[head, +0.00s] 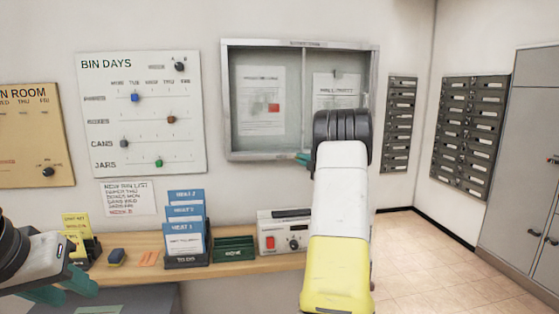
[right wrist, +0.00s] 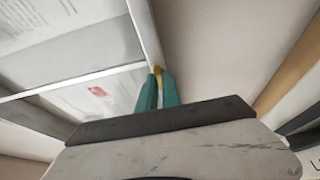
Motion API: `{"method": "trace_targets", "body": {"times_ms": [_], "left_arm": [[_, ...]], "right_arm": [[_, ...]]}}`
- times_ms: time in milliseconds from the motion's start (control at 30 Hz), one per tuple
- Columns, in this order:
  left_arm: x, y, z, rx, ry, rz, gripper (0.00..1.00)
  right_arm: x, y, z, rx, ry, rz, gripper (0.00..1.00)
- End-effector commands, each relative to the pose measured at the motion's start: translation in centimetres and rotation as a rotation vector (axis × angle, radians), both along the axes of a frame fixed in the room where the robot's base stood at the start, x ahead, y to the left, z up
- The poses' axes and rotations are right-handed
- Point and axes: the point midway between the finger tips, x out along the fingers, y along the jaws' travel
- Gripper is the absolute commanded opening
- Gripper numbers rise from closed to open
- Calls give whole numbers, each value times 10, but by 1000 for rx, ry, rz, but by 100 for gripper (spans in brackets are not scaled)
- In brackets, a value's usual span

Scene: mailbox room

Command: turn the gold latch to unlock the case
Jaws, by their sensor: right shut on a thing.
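The wall case (head: 226,100) is a grey-framed glass cabinet with papers inside, and its door looks closed. In the right wrist view its frame (right wrist: 142,22) runs up to a small gold latch (right wrist: 158,70). My right gripper (right wrist: 158,84) is shut on the gold latch, with a teal finger on each side. In the head view my right arm hides the case's lower right part, and only a bit of teal finger (head: 302,158) shows at the lower edge. The latch is hidden there. My left gripper (head: 68,285) is open and empty at the lower left, by the shelf.
A wooden shelf (head: 140,262) below holds a blue card rack (head: 186,230), a green tray (head: 234,248) and a white box with knobs (head: 284,238). A bin days board (head: 141,115) hangs left of the case. Mailboxes (head: 400,124) are to the right.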

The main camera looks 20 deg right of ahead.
Motion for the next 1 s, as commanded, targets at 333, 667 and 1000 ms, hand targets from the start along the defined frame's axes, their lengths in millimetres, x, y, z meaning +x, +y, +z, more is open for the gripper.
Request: {"method": "trace_targets", "body": {"times_ms": [333,667,1000], "left_arm": [[0,0,0,0,0,0,36],[0,0,0,0,0,0,36],[0,0,0,0,0,0,36]], "right_arm": [[0,1,-2,-15,8,2,0],[0,1,-2,-14,7,2,30],[-6,-1,0,-14,5,-1,30]]}}
